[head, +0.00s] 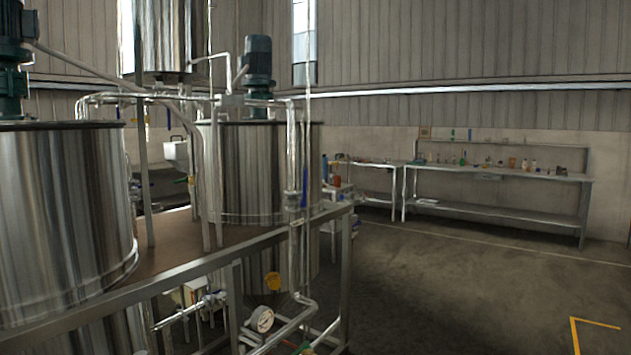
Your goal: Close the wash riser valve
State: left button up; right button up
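A vertical pipe (293,235) rises at the front right corner of the tank frame. A valve with a blue lever handle (304,187) sits on pipework there, and the lever hangs roughly along the pipe. I cannot tell for certain that this is the wash riser valve, as no label is readable. Neither of my grippers is in view.
Steel tanks stand at the left (62,210) and centre (248,170) on a platform. A metal rail (180,268) runs along its front edge. A workbench (500,175) with several small items stands at the back right. The floor (450,270) on the right is clear.

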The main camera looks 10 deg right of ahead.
aim_at(305, 185)
jog(key=i+l, duration=0.35)
jog(key=i, duration=0.15)
jog(key=i+l, duration=0.35)
jog(key=i, duration=0.15)
jog(key=i+l, duration=0.35)
jog(key=i, duration=0.65)
